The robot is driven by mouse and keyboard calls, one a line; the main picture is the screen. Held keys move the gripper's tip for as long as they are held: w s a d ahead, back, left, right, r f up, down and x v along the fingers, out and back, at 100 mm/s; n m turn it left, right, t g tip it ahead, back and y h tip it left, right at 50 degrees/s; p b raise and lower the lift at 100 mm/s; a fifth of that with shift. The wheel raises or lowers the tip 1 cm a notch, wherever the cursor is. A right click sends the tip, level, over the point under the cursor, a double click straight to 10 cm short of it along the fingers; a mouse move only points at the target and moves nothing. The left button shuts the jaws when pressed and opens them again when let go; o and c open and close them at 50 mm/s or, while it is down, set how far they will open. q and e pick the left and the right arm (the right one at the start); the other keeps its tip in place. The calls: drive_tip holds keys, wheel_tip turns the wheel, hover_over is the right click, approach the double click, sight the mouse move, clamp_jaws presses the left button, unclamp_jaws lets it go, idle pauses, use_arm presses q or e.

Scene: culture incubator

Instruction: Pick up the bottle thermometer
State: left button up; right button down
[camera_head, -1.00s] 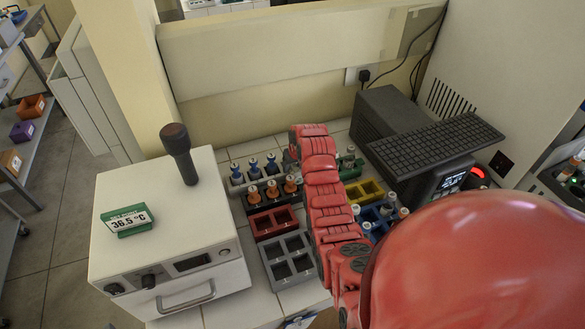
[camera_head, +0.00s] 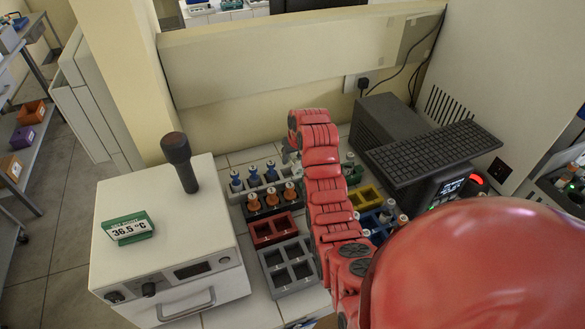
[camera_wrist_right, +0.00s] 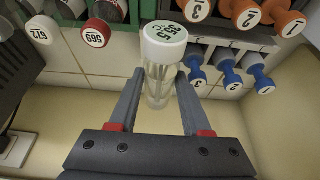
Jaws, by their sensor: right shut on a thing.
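The bottle thermometer (camera_wrist_right: 164,42) is a clear glass bottle with a white cap bearing green digits, in the middle of the right wrist view. My right gripper (camera_wrist_right: 160,76) is shut on its glass body, one grey finger on each side. In the head view my right gripper (camera_head: 289,153) shows only in part behind the red arm, above the back of the rack area. The bottle cannot be made out there. My left gripper is not in view.
Racks with blue-topped vials (camera_head: 254,174) and orange-topped vials (camera_head: 272,196) stand by the arm. A white box (camera_head: 165,262) with a green 36.5 °C sign (camera_head: 128,229) is at left. A dark keyboard-like panel (camera_head: 432,152) is at right.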

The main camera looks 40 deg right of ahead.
sight(292, 155)
wheel_tip(292, 155, up, 9)
drive_tip(key=shift+w+r, duration=0.1)
wheel_tip(292, 155, up, 11)
drive_tip(key=p, duration=1.1)
drive_tip(key=shift+r, duration=0.15)
